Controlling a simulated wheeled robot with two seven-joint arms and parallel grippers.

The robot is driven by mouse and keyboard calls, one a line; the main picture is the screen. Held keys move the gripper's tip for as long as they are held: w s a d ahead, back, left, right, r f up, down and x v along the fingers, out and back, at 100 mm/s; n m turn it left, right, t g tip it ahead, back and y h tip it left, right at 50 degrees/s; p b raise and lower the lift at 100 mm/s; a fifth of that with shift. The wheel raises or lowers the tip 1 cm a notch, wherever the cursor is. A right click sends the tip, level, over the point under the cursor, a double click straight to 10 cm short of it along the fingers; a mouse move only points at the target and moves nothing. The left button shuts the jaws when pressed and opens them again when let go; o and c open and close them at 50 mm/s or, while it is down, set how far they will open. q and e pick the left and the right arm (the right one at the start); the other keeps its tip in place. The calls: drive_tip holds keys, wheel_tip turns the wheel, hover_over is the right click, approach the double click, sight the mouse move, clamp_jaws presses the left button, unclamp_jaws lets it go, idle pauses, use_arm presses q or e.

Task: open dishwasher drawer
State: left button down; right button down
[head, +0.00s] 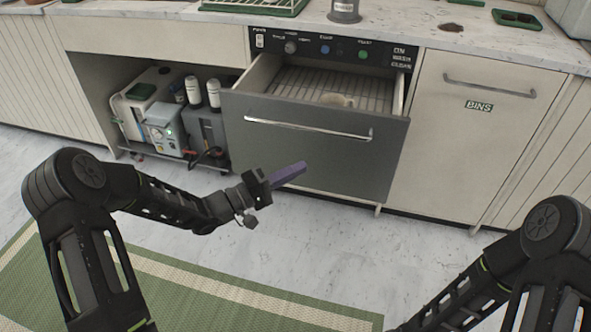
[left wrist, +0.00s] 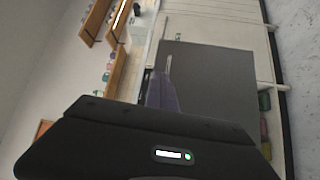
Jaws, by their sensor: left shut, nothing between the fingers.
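The dishwasher drawer (head: 318,160) is pulled out part way from the counter, with a grey front and a wire rack inside that holds a pale item (head: 337,100). Its bar handle (head: 308,129) runs across the upper front. My left gripper (head: 290,174) is shut and empty. In the head view its purple fingers appear in front of the drawer's lower left front, below the handle and apart from it. The left wrist view shows the purple fingers (left wrist: 161,92) beside the grey drawer front (left wrist: 210,85). My right arm shows at lower right in the head view; its gripper is out of view.
A control panel (head: 333,48) is above the drawer. The open bay at left holds machines and bottles (head: 172,115). A bins cabinet (head: 480,130) with a bar handle stands at right. A green striped mat (head: 180,292) lies on the floor.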

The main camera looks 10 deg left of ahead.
idle(0.5)
use_arm(q)
drive_tip(key=c, duration=1.5)
unclamp_jaws()
drive_tip(key=shift+o, duration=0.2)
drive_tip(key=v, duration=0.7)
drive_tip(key=shift+s+a, duration=0.3)
drive_tip(key=shift+f, duration=0.1)
